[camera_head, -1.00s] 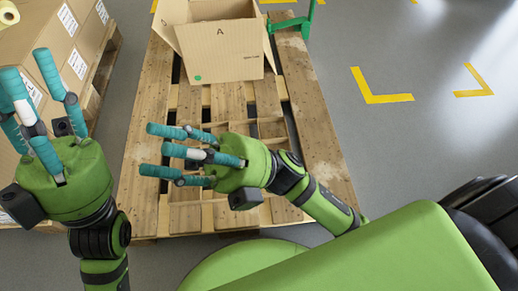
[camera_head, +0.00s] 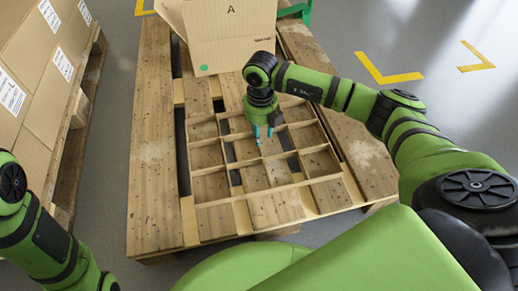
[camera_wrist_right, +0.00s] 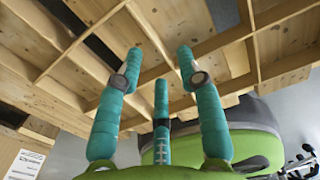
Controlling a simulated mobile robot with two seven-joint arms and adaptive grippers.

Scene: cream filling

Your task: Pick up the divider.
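The divider (camera_head: 270,190) is a light wooden grid of thin crossed slats. It lies flat on the wooden pallet in the head view, and its slats (camera_wrist_right: 225,41) fill much of the right wrist view. My right gripper (camera_head: 264,136) points down over the divider's middle cells. In the right wrist view its three teal fingers (camera_wrist_right: 160,63) are spread, with nothing clearly held between them. I cannot tell whether the fingertips touch a slat. My left arm shows at the lower left of the head view, but its gripper is out of the picture.
An open cardboard box (camera_head: 230,40) marked A stands on the pallet (camera_head: 150,190) behind the divider. Stacked cartons (camera_head: 45,90) fill the left side on another pallet. A green frame part (camera_head: 297,12) is behind the box. Grey floor (camera_head: 420,105) with yellow marks is clear at right.

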